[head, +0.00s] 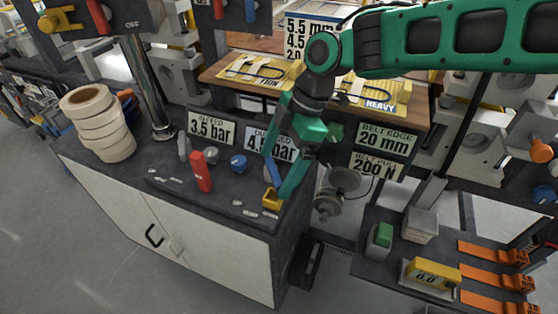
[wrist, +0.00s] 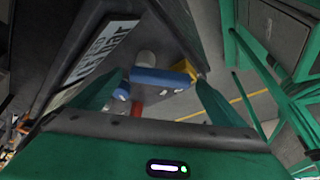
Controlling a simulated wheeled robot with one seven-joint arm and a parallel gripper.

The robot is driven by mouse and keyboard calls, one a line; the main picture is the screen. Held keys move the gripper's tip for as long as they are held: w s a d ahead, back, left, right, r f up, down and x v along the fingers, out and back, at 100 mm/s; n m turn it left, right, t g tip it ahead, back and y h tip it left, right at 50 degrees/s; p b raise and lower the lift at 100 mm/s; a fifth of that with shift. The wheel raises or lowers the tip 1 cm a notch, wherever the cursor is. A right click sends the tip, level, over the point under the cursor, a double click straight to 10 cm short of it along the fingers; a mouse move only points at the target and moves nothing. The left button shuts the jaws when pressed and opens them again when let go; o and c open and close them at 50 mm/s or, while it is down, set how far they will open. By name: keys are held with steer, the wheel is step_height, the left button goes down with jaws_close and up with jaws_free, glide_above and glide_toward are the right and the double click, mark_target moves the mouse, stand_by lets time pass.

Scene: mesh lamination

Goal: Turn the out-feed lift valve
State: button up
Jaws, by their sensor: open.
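A blue lever handle (head: 274,172) stands near the right end of the dark counter top, right by my gripper (head: 279,178). In the wrist view the blue handle (wrist: 160,77) lies crosswise between the green fingers of my gripper (wrist: 162,88), which are spread apart. I cannot tell whether they touch it. A yellow block (head: 271,199) sits below the fingertips; it also shows in the wrist view (wrist: 187,68). A red lever (head: 201,172) and a blue knob (head: 238,162) stand to the left. No label readable here names the out-feed lift valve.
Pressure signs (head: 211,127) stand behind the levers. A stack of cream rolls (head: 101,122) is at the counter's left end. To the right, a lower dark bench (head: 376,240) holds a yellow display box (head: 431,274) and orange tools (head: 491,277). The counter's front is clear.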

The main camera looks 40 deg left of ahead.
steer(key=v, duration=1.1)
steer(key=shift+w, duration=0.15)
steer(key=shift+f, duration=0.1)
